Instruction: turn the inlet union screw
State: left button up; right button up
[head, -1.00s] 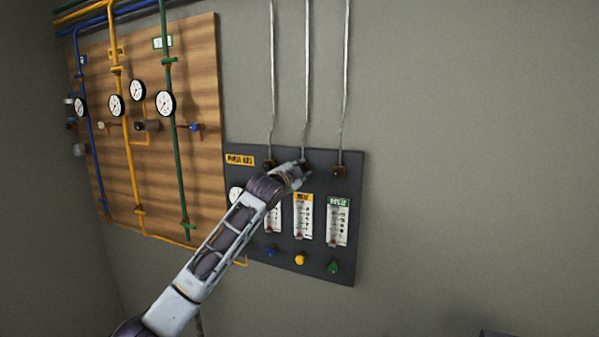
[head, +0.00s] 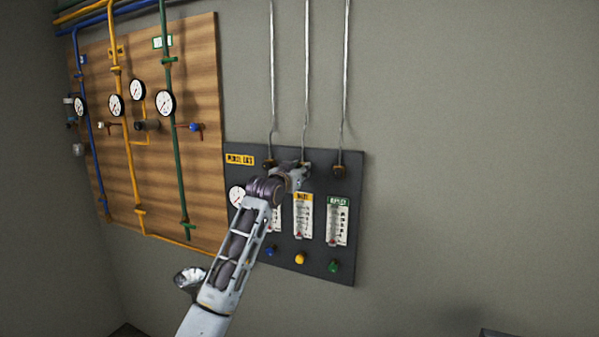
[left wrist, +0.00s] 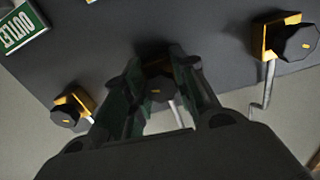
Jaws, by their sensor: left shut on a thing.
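Three dark union screws with yellow parts sit in a row along the top of the dark panel, each under a thin metal pipe. My left gripper (head: 299,173) reaches the middle one. In the left wrist view its two fingers (left wrist: 159,72) are shut around the sides of the middle union screw (left wrist: 158,88), whose dark head with a small yellow mark shows between them. The right-hand union screw (head: 338,171) is free; it appears at the left in the left wrist view (left wrist: 66,112). The left-hand union screw (head: 268,165) is partly covered by my wrist. My right gripper is not in view.
The dark panel (head: 316,268) carries flow meters, a gauge (head: 237,196) and blue, yellow (head: 300,259) and green knobs (head: 333,266). A wooden board (head: 190,75) with coloured pipes and gauges stands to the left. The wall to the right is bare.

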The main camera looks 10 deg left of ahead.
pick_arm(q)
jog(key=n, duration=0.6)
jog(key=shift+r+n, duration=0.2)
jog(key=shift+n, duration=0.1)
jog(key=n, duration=0.6)
jog(key=shift+r, duration=0.1)
jog(key=o, duration=1.1)
jog(key=shift+w+d+f, duration=0.15)
jog(key=shift+w+f, duration=0.05)
jog(key=shift+c, duration=0.2)
jog(key=shift+s, duration=0.25)
jog(key=shift+s+f, duration=0.1)
jog(key=s+a, duration=0.2)
jog(key=s, duration=0.9)
jog(key=shift+a, duration=0.15)
jog(key=shift+s, duration=0.1)
